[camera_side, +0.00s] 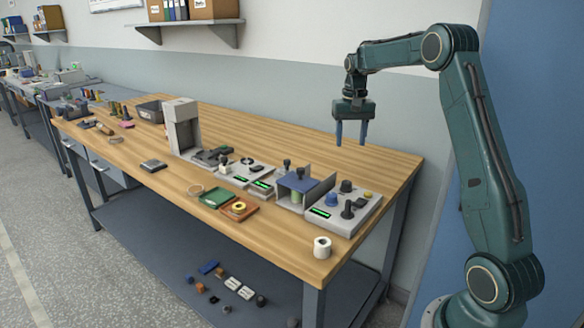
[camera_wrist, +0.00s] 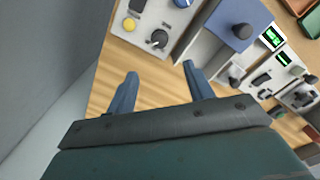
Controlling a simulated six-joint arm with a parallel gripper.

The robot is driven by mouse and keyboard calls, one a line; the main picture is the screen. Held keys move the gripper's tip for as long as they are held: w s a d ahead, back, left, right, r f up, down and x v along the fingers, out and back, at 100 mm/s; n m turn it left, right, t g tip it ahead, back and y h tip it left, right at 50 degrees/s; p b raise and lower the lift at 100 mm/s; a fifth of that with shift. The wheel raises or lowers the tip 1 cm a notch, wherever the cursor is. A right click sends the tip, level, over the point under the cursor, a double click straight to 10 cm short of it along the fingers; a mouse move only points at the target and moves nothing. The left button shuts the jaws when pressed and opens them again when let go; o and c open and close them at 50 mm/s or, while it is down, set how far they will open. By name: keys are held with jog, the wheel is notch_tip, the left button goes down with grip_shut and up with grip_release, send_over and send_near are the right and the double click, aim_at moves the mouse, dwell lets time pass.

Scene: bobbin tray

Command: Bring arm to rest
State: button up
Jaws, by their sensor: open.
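My gripper (camera_side: 351,133) hangs above the right back part of the wooden workbench (camera_side: 389,177), fingers pointing down. Its two blue fingers stand apart with nothing between them; it also shows in the wrist view (camera_wrist: 159,85), with bare wood between and beyond the fingertips. The gripper is clear of the bench and touches nothing.
A grey control panel with knobs (camera_side: 340,222) and a blue-topped unit (camera_side: 298,185) stand near the gripper's side of the bench. A white spool (camera_side: 322,247) is at the front right corner. A green tray (camera_side: 217,197) and an orange tray (camera_side: 239,214) lie near the front edge. A wall shelf (camera_side: 190,24) hangs behind.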

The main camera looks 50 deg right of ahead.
jog(key=s+a+r+n+t, duration=0.1)
jog(key=s+a+r, duration=0.2)
jog(key=a, duration=0.3)
jog(key=s+a+r+n+t+h, duration=0.1)
jog(key=s+a+r+n, duration=0.15)
jog(key=a, duration=0.45)
jog(key=s+a+r+n+t, duration=0.1)
jog(key=s+a+r, duration=0.25)
jog(key=a, duration=0.25)
jog(key=s+a+f+n+t, duration=0.1)
jog(key=s+a+n, duration=0.1)
jog(key=s+a, duration=0.3)
jog(key=s+a+f+n+t+y, duration=0.1)
jog(key=s+a+f+n, duration=0.1)
jog(key=s+a, duration=0.4)
jog(key=shift+s+a+f+n+t, duration=0.3)
jog(key=shift+s+n, duration=0.15)
jog(key=shift+s, duration=1.65)
